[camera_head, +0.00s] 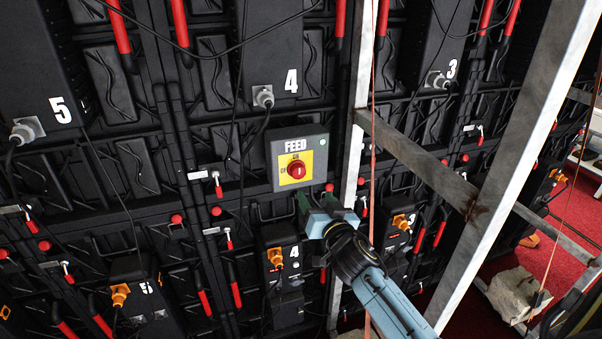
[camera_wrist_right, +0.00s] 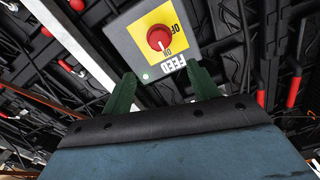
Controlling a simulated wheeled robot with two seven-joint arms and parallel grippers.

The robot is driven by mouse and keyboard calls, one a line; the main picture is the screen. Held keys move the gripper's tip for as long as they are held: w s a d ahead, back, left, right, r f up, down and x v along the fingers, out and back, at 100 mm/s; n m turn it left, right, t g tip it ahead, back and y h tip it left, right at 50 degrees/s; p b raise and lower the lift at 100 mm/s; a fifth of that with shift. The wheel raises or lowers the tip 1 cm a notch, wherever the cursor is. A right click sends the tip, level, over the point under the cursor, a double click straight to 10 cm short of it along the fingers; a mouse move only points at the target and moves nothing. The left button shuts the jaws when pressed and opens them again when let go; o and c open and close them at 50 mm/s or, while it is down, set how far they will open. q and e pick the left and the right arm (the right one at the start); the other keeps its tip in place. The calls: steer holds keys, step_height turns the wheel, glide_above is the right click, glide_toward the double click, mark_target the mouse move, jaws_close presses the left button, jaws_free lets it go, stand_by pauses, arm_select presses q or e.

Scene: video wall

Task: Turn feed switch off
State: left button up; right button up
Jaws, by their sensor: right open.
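The feed switch is a grey box (camera_head: 297,143) marked FEED, with a yellow plate and a red round knob (camera_head: 296,169), mounted on the black video wall. In the right wrist view the box shows upside down, with its red knob (camera_wrist_right: 158,38) and the words ON and OFF on the yellow plate (camera_wrist_right: 178,22). My right gripper (camera_head: 318,205) is just below and slightly right of the box in the head view. Its two green fingers (camera_wrist_right: 160,85) are apart, with nothing between them. The knob is not touched. My left gripper is not in view.
A pale metal post (camera_head: 350,170) stands right of the box, with a diagonal beam (camera_head: 420,165) and a larger post (camera_head: 515,150) farther right. Cables hang across the wall. A stone block (camera_head: 512,295) rests on the red floor at lower right.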

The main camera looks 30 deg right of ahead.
mark_target(300, 172)
steer(key=x, duration=1.2)
steer(key=shift+w, duration=0.2)
steer(key=c, duration=1)
